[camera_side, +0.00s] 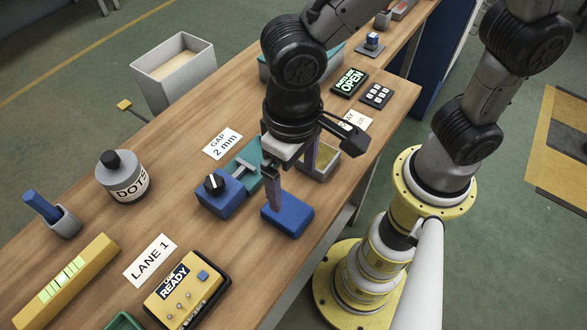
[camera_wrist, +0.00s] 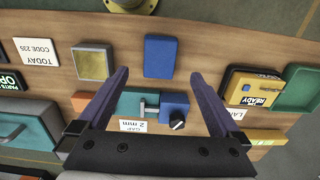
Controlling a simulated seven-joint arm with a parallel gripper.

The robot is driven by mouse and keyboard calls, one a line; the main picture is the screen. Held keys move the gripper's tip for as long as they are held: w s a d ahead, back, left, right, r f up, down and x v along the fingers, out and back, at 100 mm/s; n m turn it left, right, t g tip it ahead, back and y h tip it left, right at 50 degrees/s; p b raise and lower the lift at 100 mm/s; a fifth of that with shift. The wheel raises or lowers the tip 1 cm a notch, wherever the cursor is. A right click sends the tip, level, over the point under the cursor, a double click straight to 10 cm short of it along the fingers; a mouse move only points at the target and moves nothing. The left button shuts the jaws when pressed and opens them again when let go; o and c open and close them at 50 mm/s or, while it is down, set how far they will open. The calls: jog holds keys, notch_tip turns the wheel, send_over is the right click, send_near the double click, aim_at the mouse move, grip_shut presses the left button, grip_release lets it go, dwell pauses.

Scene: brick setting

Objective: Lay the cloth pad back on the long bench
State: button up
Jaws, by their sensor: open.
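A blue, rounded rectangular block that looks like the cloth pad (camera_side: 287,218) lies flat on the long wooden bench (camera_side: 75,217), near its edge on my base's side. It also shows in the wrist view (camera_wrist: 160,56), just beyond and between the fingertips. My gripper (camera_side: 292,187) points down over the bench close to the pad. Its two purple fingers are spread wide with nothing between them, as the wrist view (camera_wrist: 159,76) also shows. In the side view one finger overlaps the pad; I cannot tell whether they touch.
A blue-and-teal gap fixture (camera_side: 219,195) with a black knob stands beside the pad. An open grey tray (camera_side: 328,168) is close behind my gripper. A yellow control box (camera_side: 187,290), a DOTS bottle (camera_side: 122,177) and a LANE 1 card (camera_side: 150,261) stand to the left.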

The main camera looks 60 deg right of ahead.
jog(key=w+d+r+t+y, duration=0.1)
jog(key=d+r, duration=0.3)
jog(key=d, duration=0.3)
jog(key=w+d+r+t, duration=0.1)
jog(key=d+r+t, duration=0.1)
jog(key=d+r, duration=0.35)
jog(key=s+d+t+h, duration=0.1)
jog(key=s+d, duration=0.3)
jog(key=d, duration=0.6)
jog(key=shift+s+d+t, duration=0.25)
jog(key=shift+s+t, duration=0.1)
jog(key=shift+t, duration=0.45)
